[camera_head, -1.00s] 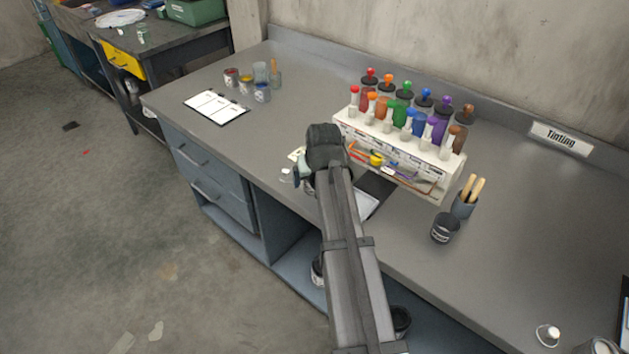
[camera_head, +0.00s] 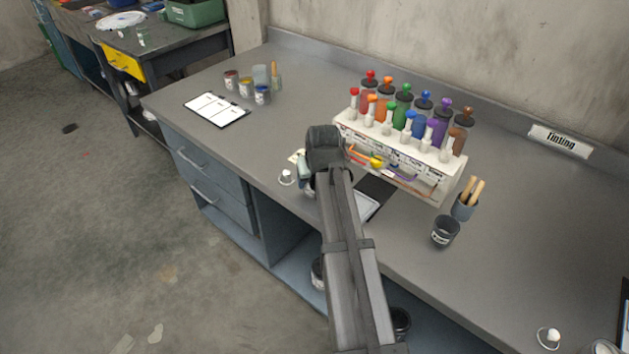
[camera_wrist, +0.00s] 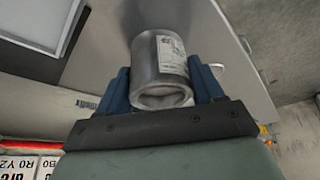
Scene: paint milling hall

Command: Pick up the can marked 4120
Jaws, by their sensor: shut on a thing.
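My gripper (camera_wrist: 160,88) is shut on a grey metal can (camera_wrist: 158,65) in the wrist view, with one blue finger on each side of it. The can has a pale label on its right side, whose print is too small to read. In the head view my gripper is over the front part of the bench, left of the bottle rack; my own arm hides most of the can.
A white rack (camera_head: 400,160) of coloured bottles stands right of my gripper. A dark cup (camera_head: 445,231) and a cup with wooden sticks (camera_head: 464,206) stand further right. A clipboard (camera_head: 217,109) and several small jars (camera_head: 262,94) are at the left. The bench's right middle is clear.

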